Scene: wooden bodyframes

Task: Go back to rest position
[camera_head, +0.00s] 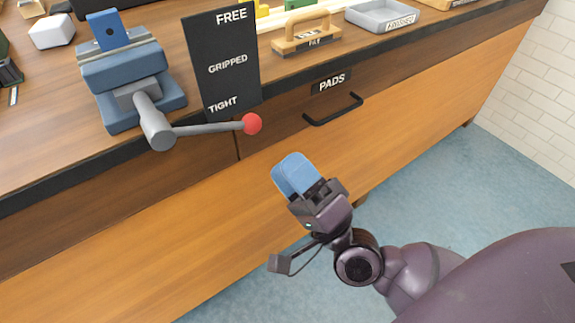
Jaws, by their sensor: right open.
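My right gripper (297,175) is in front of the wooden bench front, below the vise's red-knobbed handle. Its blue finger pads point up and left, and I see nothing between them. The pads look close together from this angle. My right arm comes in from the lower right. My left gripper and left arm are not in view.
A blue vise (125,75) stands on the bench edge; its handle with a red knob (251,123) sticks out over the front. A black sign (222,62) reads FREE, GRIPPED, TIGHT. A drawer handle (333,110) labelled PADS juts out. Blue floor (440,180) is clear.

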